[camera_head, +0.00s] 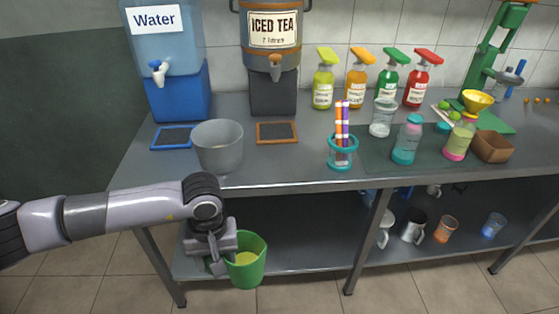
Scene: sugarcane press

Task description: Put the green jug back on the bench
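The green jug (256,271) is upright, with something yellow inside, below the bench top and in front of the lower shelf. My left gripper (219,264) reaches down at the jug's left side and is shut on it; the fingertips and the jug's handle are mostly hidden. The grey bench (290,170) runs across the view behind my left arm. My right gripper is not in view.
A grey bucket (218,150) stands near the bench's front left edge. The water dispenser (165,85) and iced tea dispenser (272,95) stand behind. A straw holder (342,155) is to the right. Clear bench lies between bucket and straws. Cups (414,228) stand on the lower shelf.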

